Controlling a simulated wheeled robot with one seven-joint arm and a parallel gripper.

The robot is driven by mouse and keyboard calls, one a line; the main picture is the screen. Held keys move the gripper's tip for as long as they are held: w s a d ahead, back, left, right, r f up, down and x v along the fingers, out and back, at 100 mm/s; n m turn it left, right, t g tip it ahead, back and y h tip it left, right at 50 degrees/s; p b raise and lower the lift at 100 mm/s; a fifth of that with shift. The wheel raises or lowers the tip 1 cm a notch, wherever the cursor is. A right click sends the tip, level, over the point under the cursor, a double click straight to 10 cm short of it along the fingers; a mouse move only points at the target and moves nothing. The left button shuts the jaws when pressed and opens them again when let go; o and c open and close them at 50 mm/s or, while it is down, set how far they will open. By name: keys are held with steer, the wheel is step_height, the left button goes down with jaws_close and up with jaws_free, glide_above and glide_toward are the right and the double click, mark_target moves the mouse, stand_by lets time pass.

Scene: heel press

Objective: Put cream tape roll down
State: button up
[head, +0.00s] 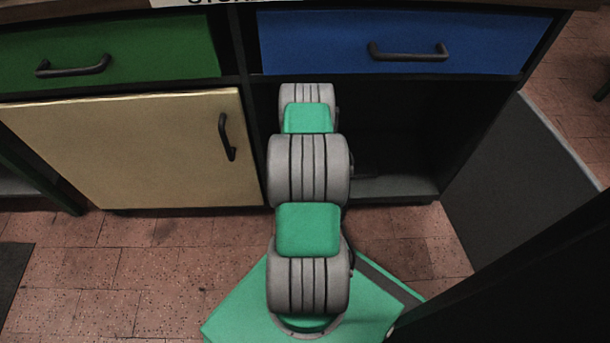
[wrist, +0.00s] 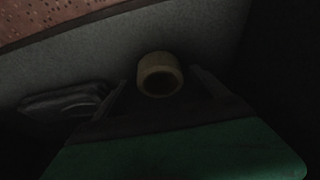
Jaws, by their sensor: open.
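The cream tape roll (wrist: 157,62) is in the wrist view, upper middle, on or just above a grey surface inside the dark cabinet. Its dark hole faces my camera. My gripper (wrist: 162,84) is open, with one finger on each side of the roll and gaps showing between them. Whether the roll bears fully on the surface is hard to tell in the dim light. In the head view my arm reaches into the open compartment (head: 395,187) under the blue drawer (head: 490,42). My gripper and the roll are hidden there.
A grey folded-looking item (wrist: 62,101) lies left of my gripper in the wrist view. An open grey door (head: 525,180) stands at the compartment's right. A shut cream door (head: 130,150) and a green drawer (head: 150,50) are at left. Brick-coloured floor (head: 150,265) is clear in front.

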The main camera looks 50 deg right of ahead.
steer(key=shift+r, duration=0.3)
steer(key=p+v, duration=0.5)
steer(key=v, duration=0.6)
steer(key=shift+r+p, duration=0.3)
steer(key=shift+r, duration=0.05)
